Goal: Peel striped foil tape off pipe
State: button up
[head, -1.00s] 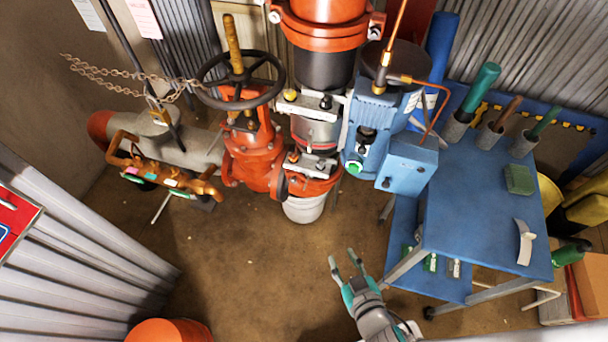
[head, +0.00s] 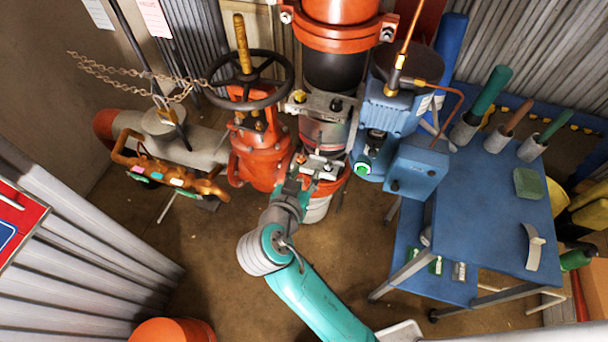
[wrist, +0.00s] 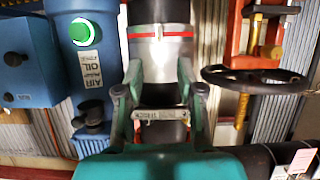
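The vertical pipe carries a silver foil band with a thin red stripe (head: 324,132), between the black pipe section above and the red flange below. In the wrist view the silver band (wrist: 160,62) and its red stripe (wrist: 160,35) are beyond my fingertips. My gripper (wrist: 160,72) is open, its two fingers apart on either side of a dark part of the pipe, with nothing seen held. In the head view my gripper (head: 296,180) is low in front of the pipe, by the lower flange; its fingertips are hard to make out. Contact cannot be told.
A red valve with a black handwheel (head: 245,80) stands left of the pipe. A blue motor unit (head: 385,120) stands close at right. A blue cart (head: 490,215) holds a green pad (head: 528,183) and a curved pale strip (head: 534,246). An orange bucket (head: 172,331) is at the front.

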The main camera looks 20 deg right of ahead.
aim_at(317, 153)
jog(key=x, duration=1)
jog(key=shift+w+d+f, duration=0.1)
jog(key=shift+w+f, duration=0.05)
jog(key=shift+w, duration=0.05)
grip_shut()
jog(key=shift+s+a, duration=0.25)
jog(key=shift+s, duration=0.15)
jog(key=s+a, duration=0.4)
jog(key=s, duration=0.2)
jog(key=shift+s+a, duration=0.2)
jog(key=shift+a, duration=0.15)
dwell(0.6)
dwell(0.5)
